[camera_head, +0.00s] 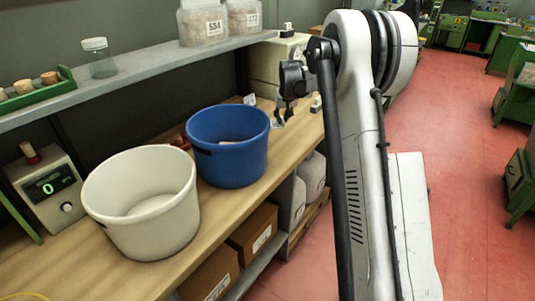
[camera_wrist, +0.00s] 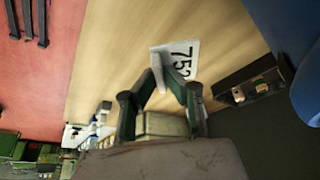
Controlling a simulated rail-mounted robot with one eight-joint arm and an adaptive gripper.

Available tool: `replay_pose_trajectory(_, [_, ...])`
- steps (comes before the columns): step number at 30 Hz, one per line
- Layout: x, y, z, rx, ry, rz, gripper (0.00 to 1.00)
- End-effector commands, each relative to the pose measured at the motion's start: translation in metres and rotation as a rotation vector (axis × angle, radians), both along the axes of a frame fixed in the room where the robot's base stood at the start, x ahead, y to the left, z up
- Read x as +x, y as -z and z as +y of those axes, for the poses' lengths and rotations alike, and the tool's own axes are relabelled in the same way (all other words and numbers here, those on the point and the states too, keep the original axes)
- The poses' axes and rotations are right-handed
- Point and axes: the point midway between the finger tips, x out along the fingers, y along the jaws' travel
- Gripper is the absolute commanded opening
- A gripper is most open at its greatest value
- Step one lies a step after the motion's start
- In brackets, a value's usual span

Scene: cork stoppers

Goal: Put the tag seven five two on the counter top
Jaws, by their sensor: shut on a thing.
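The tag seven five two (camera_wrist: 182,57) is a small white folded card with black digits, seen in the wrist view. My gripper (camera_wrist: 160,78) is shut on the near edge of the tag. The wooden counter top (camera_wrist: 125,50) lies behind the tag in that view; I cannot tell whether the tag touches it. In the head view my gripper (camera_head: 281,114) hangs over the far part of the counter top (camera_head: 215,212), just right of the blue bucket. The tag is too small to make out clearly there.
A blue bucket (camera_head: 228,165) and a white bucket (camera_head: 145,225) stand on the counter. A dark holder (camera_wrist: 262,88) with small pieces lies right of the tag in the wrist view. A shelf (camera_head: 140,78) with jars runs above. A display device (camera_head: 48,190) stands left.

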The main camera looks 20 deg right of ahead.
Motion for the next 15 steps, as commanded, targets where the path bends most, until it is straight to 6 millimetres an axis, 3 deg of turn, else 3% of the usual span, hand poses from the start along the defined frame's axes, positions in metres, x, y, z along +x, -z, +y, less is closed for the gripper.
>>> replay_pose_trajectory(9, [0.000,0.046,0.000,0.000,0.000,0.000,0.00])
replay_pose_trajectory(15, [0.000,0.063,0.000,0.000,0.000,0.000,0.00])
